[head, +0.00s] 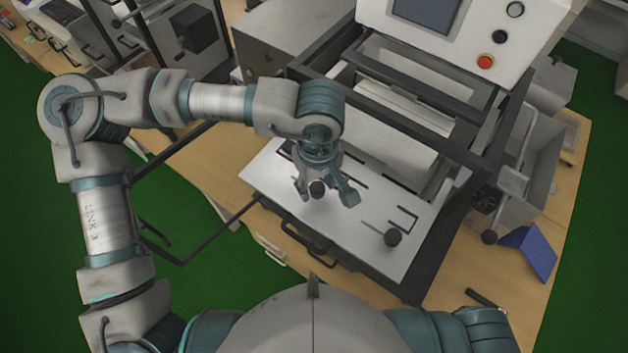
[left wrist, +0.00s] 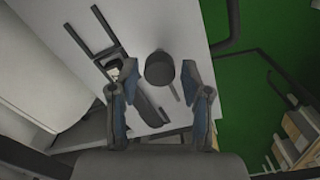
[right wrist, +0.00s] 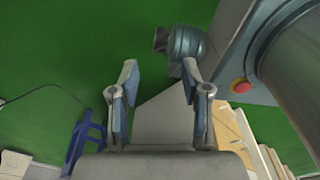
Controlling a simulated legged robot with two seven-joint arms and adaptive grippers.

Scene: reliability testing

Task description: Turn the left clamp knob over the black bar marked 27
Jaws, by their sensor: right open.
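The left clamp knob (head: 317,188) is dark and round and stands on the light plate (head: 370,207) of the machine. My left gripper (head: 327,193) hangs over it with its fingers spread on either side. In the left wrist view the knob (left wrist: 160,68) appears between the open fingertips, with a gap on each side. A dark bar (left wrist: 149,110) lies beside it, partly behind a finger; I cannot read a 27 on it. A second dark knob (head: 393,237) stands further right on the plate. My right gripper (right wrist: 159,64) is open and empty, over the green floor.
The machine's dark frame (head: 400,135) and control box with a red button (head: 485,62) rise behind the plate. A blue object (head: 535,252) lies on the wooden table (head: 557,215) at right. A dark handle (head: 305,243) sticks out at the plate's front.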

